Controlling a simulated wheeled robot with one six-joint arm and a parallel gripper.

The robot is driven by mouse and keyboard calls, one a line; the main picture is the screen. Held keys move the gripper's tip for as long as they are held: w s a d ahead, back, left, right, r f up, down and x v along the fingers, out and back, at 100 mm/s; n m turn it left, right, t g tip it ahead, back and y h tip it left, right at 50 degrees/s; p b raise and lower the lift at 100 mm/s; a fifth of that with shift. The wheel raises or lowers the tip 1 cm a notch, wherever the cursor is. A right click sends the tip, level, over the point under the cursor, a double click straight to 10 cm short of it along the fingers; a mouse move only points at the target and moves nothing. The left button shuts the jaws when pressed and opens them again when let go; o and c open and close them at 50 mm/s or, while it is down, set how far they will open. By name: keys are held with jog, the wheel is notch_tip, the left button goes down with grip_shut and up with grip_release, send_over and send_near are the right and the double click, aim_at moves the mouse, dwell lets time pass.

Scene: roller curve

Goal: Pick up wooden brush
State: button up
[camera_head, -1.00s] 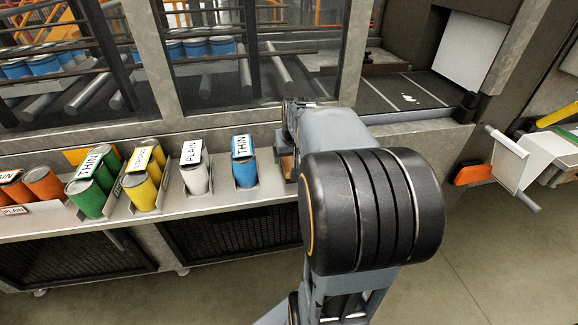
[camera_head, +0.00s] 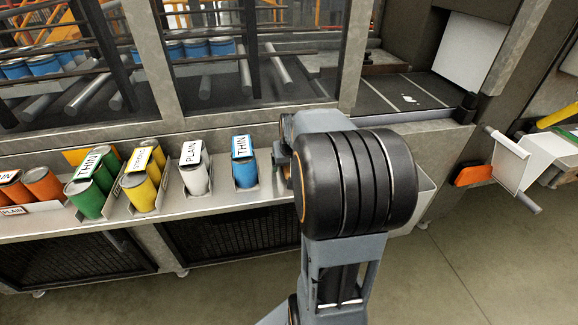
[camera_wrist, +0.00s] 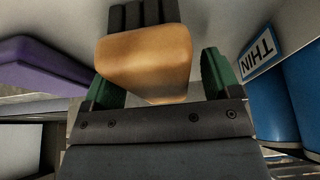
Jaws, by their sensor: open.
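The wooden brush (camera_wrist: 145,58), a tan block with dark bristles (camera_wrist: 140,12), shows in the upper middle of the wrist view. My gripper (camera_wrist: 160,76) is open, its green fingers on either side of the brush's wooden end. I cannot tell whether either finger touches it. In the head view my arm hides the gripper's fingers and nearly all of the brush, at the right part of the shelf.
A blue can marked THIN (camera_head: 245,174) stands close to the left of my arm. A white PLAIN can (camera_head: 195,178), yellow cans (camera_head: 140,192) and green cans (camera_head: 86,200) follow leftward. A purple object (camera_wrist: 45,68) lies left in the wrist view. The shelf (camera_head: 215,200) runs below.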

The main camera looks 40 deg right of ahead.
jog(key=shift+f, duration=0.2)
jog(key=shift+c, duration=0.4)
jog(key=c, duration=1)
jog(key=shift+o, duration=0.2)
jog(key=shift+r, duration=0.75)
jog(key=r, duration=0.3)
jog(key=shift+s+d, duration=0.15)
jog(key=shift+d, duration=0.1)
jog(key=s+d+r, duration=0.9)
jog(key=s, duration=0.1)
jog(key=shift+p, duration=0.45)
jog(key=shift+d, duration=0.1)
